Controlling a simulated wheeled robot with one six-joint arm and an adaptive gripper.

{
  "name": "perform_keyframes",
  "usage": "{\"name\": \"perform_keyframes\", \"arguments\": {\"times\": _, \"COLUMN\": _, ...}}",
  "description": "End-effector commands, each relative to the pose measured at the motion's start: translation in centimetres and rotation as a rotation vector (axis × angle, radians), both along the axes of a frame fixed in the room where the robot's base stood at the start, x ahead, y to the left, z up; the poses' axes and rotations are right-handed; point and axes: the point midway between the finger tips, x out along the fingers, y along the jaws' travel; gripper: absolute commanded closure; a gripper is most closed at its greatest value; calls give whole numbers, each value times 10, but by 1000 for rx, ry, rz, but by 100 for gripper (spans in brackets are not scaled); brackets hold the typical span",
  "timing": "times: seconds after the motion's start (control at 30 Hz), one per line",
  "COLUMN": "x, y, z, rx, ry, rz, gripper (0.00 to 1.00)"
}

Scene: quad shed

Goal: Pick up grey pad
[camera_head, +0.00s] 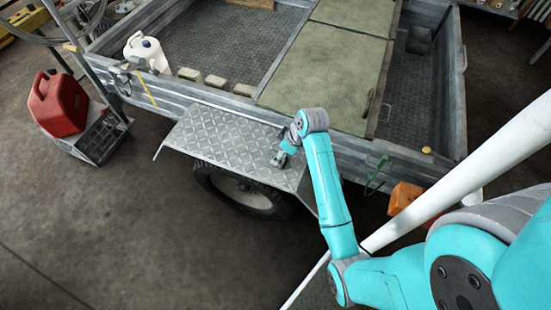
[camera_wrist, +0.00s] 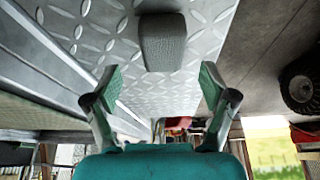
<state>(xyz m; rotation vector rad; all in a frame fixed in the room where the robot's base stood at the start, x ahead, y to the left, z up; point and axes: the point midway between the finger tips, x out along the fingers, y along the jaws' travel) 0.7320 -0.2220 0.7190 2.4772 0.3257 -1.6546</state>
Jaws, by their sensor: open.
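The grey pad (camera_wrist: 162,42) is a small dark grey block with rounded edges in the wrist view. It lies on the silvery diamond-plate fender (camera_wrist: 205,20), at the top middle of that picture. My gripper (camera_wrist: 160,80) is open, with its two green-faced fingers spread apart and nothing between them. The pad shows beyond the fingertips, roughly centred between them, and does not touch them. In the head view my gripper (camera_head: 280,157) is low over the right part of the fender (camera_head: 215,135). I cannot tell the pad from the gripper there.
The trailer bed behind the fender holds a white jug (camera_head: 146,52), several pale blocks and green panels (camera_head: 325,70). A red fuel can (camera_head: 58,104) stands left of the fender. A wheel (camera_head: 245,195) is under it. An orange lamp (camera_head: 404,197) is at the right. Open floor lies in front.

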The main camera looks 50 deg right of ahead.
Motion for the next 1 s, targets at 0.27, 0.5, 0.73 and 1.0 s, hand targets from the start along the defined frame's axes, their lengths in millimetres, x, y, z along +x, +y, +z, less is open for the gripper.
{"name": "perform_keyframes", "arguments": {"times": 0.27, "x": 11, "y": 8, "z": -31, "rx": 1, "ry": 3, "rz": 2, "gripper": 17}}
{"name": "perform_keyframes", "arguments": {"times": 0.5, "x": 18, "y": 8, "z": -48, "rx": 0, "ry": 1, "rz": 0, "gripper": 17}}
{"name": "perform_keyframes", "arguments": {"times": 0.73, "x": 18, "y": 8, "z": -48, "rx": 0, "ry": 0, "rz": 0, "gripper": 24}}
{"name": "perform_keyframes", "arguments": {"times": 1.0, "x": 18, "y": 8, "z": -48, "rx": 0, "ry": 1, "rz": 0, "gripper": 70}}
